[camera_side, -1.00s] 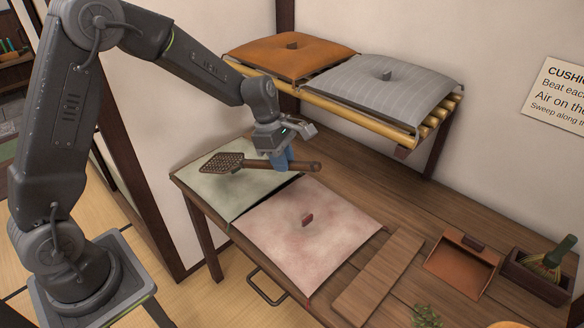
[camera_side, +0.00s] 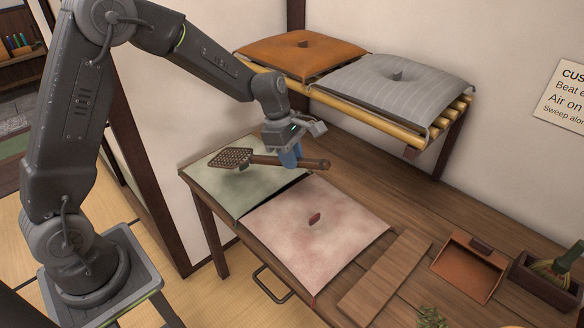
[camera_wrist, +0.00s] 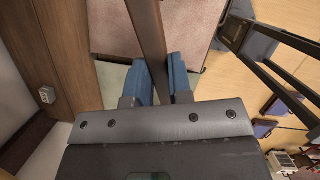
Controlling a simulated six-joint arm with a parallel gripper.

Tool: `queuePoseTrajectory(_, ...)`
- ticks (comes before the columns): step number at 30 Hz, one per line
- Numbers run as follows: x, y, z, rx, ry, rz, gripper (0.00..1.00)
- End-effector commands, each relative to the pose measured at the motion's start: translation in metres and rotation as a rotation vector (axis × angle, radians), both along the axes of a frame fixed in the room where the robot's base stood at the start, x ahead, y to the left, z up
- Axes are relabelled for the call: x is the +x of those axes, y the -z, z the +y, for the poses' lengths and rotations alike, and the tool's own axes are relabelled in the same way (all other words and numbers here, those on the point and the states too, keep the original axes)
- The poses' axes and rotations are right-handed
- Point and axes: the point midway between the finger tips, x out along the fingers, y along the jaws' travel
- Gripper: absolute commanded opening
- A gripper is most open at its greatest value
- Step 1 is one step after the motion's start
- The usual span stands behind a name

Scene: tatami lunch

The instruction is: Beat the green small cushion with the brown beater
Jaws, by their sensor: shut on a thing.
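The green small cushion (camera_side: 222,185) lies flat on the table at its left end. My gripper (camera_side: 290,160) is shut on the handle of the brown beater (camera_side: 262,159) and holds it above the green cushion. The beater's lattice head (camera_side: 235,157) points left over the cushion, with a gap visible below it. In the wrist view the blue fingers of my gripper (camera_wrist: 162,85) close on the beater handle (camera_wrist: 148,35); the head is out of that view. The pink cushion (camera_side: 330,250) lies beside the green one, nearer the camera.
An orange cushion (camera_side: 285,52) and a grey striped cushion (camera_side: 375,85) rest on a bamboo rack (camera_side: 350,112) above the table. A wooden board (camera_side: 385,275), a dustpan (camera_side: 465,270) and a brush in a box (camera_side: 555,275) stand at the right. Bare table lies behind the pink cushion.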

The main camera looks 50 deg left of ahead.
Motion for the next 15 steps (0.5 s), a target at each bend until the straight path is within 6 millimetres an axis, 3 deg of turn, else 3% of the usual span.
queuePoseTrajectory(5,0.0,0.005,0.0,-0.001,0.001,0.002,0.0)
queuePoseTrajectory(8,-0.002,0.032,-0.001,-0.001,0.0,0.01,0.0)
queuePoseTrajectory(13,-0.002,0.096,-0.001,0.0,0.0,0.011,0.0)
queuePoseTrajectory(15,0.001,0.089,-0.001,-0.001,0.001,-0.004,0.0)
